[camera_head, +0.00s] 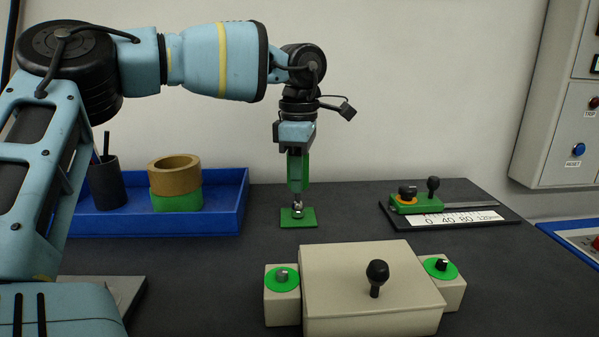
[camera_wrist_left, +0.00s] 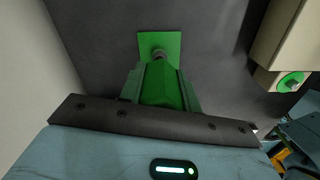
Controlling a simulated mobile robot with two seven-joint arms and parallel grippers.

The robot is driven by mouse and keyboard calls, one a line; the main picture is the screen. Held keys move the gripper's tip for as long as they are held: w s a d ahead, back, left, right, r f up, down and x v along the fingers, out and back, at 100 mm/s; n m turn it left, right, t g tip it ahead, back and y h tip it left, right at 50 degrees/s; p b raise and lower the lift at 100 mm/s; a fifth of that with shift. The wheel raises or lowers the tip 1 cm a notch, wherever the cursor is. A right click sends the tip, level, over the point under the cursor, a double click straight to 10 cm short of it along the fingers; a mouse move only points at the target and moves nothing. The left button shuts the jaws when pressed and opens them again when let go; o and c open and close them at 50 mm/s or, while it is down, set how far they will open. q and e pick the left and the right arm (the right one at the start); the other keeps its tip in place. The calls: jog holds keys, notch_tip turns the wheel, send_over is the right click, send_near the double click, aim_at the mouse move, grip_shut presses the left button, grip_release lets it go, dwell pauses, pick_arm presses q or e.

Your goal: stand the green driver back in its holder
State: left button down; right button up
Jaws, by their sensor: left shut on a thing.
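The green driver (camera_head: 306,168) hangs upright in my left gripper (camera_head: 295,185), which is shut on its handle. In the left wrist view the driver's green body (camera_wrist_left: 162,86) sits between the two fingers. A small green square plate (camera_head: 286,219) lies on the table right below it, with a short metal piece standing at its middle. The driver's lower end lines up with that metal piece. I cannot tell whether it is inside or just above it. The plate also shows in the left wrist view (camera_wrist_left: 150,40). My right gripper is not in view.
A beige box (camera_head: 335,270) with a black knob stands in front, with green-topped side blocks. A blue tray (camera_head: 225,215) with a dark cup and tape rolls is at left. A green slider on a scale (camera_head: 450,218) is at right. The table around the plate is clear.

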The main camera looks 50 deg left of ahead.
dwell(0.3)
pick_arm(q)
jog(key=c, duration=0.9)
grip_release()
jog(key=shift+f, duration=0.1)
notch_tip(320, 180, up, 7)
jog(key=p, duration=0.3)
jog(key=shift+p, duration=0.4)
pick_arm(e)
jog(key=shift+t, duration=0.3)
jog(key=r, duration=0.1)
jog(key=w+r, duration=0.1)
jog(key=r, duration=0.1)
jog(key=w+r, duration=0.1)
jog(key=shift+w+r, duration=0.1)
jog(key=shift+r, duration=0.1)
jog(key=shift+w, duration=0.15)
